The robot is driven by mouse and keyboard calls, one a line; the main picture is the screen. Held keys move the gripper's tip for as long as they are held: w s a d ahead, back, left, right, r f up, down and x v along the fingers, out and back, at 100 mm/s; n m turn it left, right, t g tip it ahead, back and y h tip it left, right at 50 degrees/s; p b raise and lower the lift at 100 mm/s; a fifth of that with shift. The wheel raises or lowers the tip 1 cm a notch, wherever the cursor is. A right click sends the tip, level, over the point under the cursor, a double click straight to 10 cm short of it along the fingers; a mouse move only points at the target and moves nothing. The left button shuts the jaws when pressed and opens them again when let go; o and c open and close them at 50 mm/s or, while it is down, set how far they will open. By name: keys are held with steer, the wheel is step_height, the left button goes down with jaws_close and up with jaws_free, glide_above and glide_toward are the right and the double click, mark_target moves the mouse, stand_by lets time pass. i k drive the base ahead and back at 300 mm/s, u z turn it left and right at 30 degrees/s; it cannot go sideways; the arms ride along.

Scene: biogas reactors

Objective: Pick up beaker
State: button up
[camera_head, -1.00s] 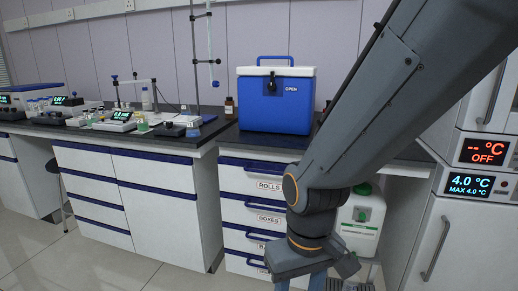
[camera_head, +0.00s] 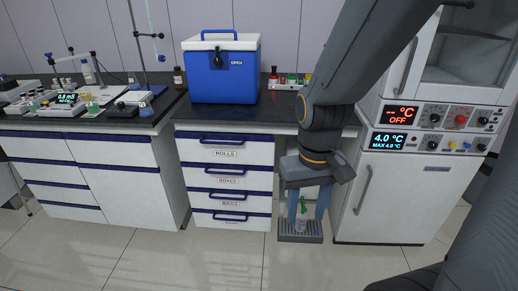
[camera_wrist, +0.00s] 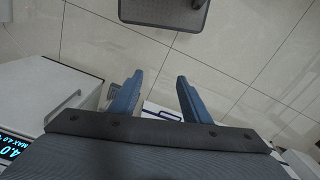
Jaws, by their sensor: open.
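No beaker can be made out with certainty. Small glass vessels (camera_head: 102,93) stand among the instruments on the left bench in the head view, too small to tell apart. My gripper (camera_head: 306,214) hangs fingers down in front of the gap between the drawer unit and the white appliance. In the wrist view, my gripper (camera_wrist: 160,76) has its two blue fingers apart with nothing held between them. Floor tiles and part of the drawer unit show beyond the fingers.
A blue cooler box (camera_head: 222,78) stands on the dark bench above the drawer unit (camera_head: 226,165). Bottles with coloured caps (camera_head: 291,80) stand right of it. A white appliance (camera_head: 400,195) with displays is at right. The tiled floor (camera_head: 190,262) in front is clear.

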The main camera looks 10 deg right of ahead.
mark_target(302, 220)
steer(key=z, duration=0.55)
steer(key=i, duration=0.7)
steer(key=z, duration=0.5)
